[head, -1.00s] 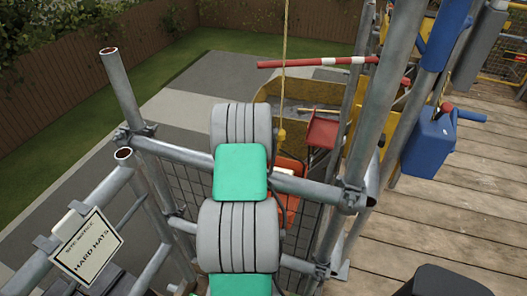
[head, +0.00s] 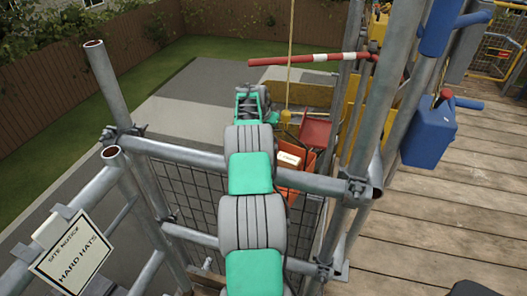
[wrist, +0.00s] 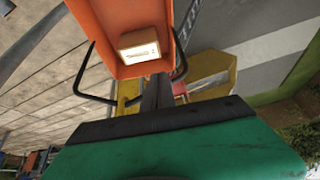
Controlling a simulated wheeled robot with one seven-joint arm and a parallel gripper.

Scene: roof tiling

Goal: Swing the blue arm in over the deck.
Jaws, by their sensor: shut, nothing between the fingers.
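A red-and-white bar (head: 310,59) reaches left from the posts, beyond the deck edge. A yellow rope (head: 290,60) hangs by it, above an orange tub (head: 292,178). In the head view my arm mostly hides the gripper.
Grey scaffold rails (head: 190,155) and a mesh panel (head: 190,190) stand around my arm. A blue box (head: 428,135) with a red cap hangs on a post. The plank deck (head: 440,210) at right is mostly clear. A hard hats sign (head: 72,255) hangs at lower left.

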